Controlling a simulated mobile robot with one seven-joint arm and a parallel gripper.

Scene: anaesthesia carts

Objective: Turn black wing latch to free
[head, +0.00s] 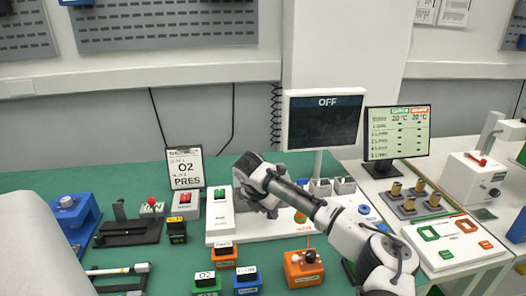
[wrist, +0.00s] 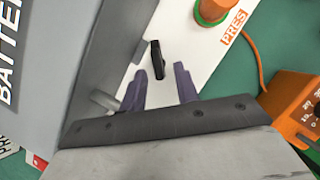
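The black wing latch (wrist: 157,60) is a small dark upright bar on a white panel (wrist: 190,60) in the wrist view. My gripper (wrist: 159,88) has its two purple-grey fingers apart, one to each side below the latch. The latch lies just ahead of the gap between the fingertips; I cannot tell whether they touch it. Nothing is held. In the head view my gripper (head: 268,210) is low over the white panel (head: 290,226), right of a white box with a green switch (head: 221,196). The latch is hidden there behind the arm.
A monitor reading OFF (head: 324,125) stands behind the panel.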

